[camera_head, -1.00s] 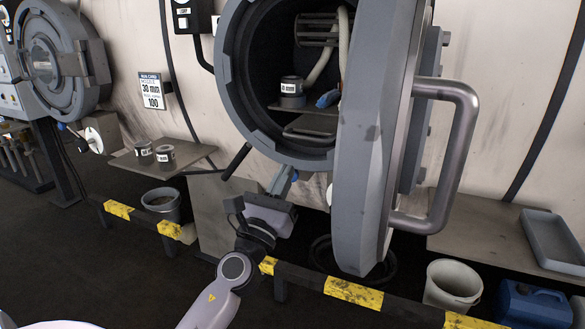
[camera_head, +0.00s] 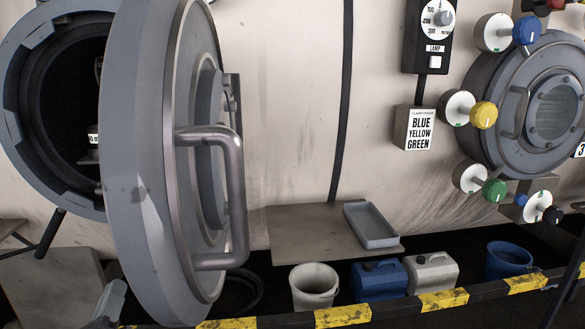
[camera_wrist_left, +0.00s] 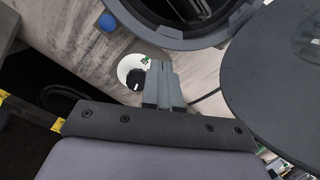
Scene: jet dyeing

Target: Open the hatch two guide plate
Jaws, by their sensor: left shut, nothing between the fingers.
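The open middle hatch (camera_head: 18,120) is at the left of the head view, with its thick round door (camera_head: 150,190) swung out towards me. The door carries a metal bar handle (camera_head: 236,190). The door hides most of the dark interior, and I cannot make out a guide plate inside. My left gripper (camera_head: 118,288) shows at the lower left, below the opening and left of the door. In the left wrist view its fingers (camera_wrist_left: 160,68) are shut and empty, below the hatch rim (camera_wrist_left: 190,42). A black knob on a white disc (camera_wrist_left: 135,78) shows behind them. My right gripper is not in view.
A closed hatch (camera_head: 550,110) with coloured knobs is at the right. A shelf (camera_head: 300,235) holds a grey tray (camera_head: 370,225). A white bucket (camera_head: 314,288), canisters (camera_head: 378,280) and a blue bucket (camera_head: 508,262) stand behind a yellow-black rail (camera_head: 342,316).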

